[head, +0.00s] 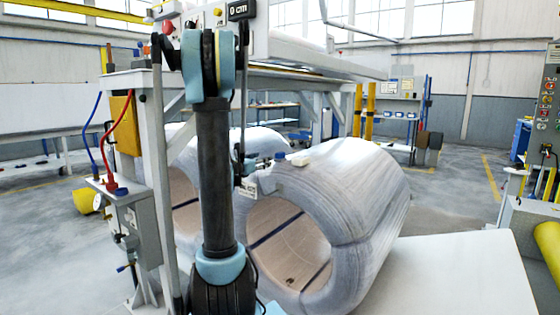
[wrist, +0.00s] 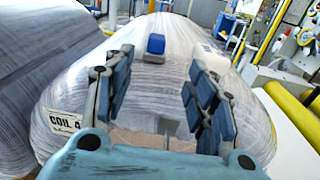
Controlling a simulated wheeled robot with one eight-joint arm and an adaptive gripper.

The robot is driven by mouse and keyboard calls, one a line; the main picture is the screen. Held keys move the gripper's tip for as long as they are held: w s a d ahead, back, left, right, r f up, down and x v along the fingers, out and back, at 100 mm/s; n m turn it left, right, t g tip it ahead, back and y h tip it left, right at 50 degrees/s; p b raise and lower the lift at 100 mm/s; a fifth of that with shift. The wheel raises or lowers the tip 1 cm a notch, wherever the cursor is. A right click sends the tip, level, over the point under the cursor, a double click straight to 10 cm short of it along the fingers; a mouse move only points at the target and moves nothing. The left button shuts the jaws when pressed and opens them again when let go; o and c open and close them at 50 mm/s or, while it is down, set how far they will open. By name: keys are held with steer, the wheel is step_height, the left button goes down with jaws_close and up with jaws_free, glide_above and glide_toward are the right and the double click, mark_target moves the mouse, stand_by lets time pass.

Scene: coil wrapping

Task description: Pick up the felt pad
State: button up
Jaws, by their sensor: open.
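I cannot tell for sure which item is the felt pad. A small blue block (wrist: 155,45) with a pale top face lies on top of the wrapped coil (wrist: 150,90), in the wrist view just beyond my fingertips. A white item (wrist: 208,57) lies right of it, partly hidden by my right finger. In the head view the small blue item (head: 280,156) and white item (head: 299,160) show on the coil (head: 365,190). My gripper (wrist: 160,66) is open and empty, its blue-padded fingers spread above the coil's near edge. It also shows in the head view (head: 262,163), small and partly hidden.
A "COIL A" label (wrist: 64,121) is on the coil's near end. A second wrapped coil (wrist: 35,75) lies close on the left. A steel frame (head: 150,180) stands left of my arm. A yellow roller (head: 548,243) and a pale flat surface (head: 455,270) are at right.

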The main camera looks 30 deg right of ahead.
mark_target(280, 153)
steer(key=shift+n, duration=0.3)
steer(key=x, duration=1.2)
steer(key=shift+w+d+r, duration=0.1)
steer(key=shift+w+d, duration=0.05)
steer(key=shift+w, duration=0.15)
steer(key=shift+w+x, duration=0.15)
steer(key=shift+x, duration=1.2)
steer(key=shift+w+x, duration=0.15)
steer(key=shift+x, duration=1.2)
steer(key=c, duration=1.2)
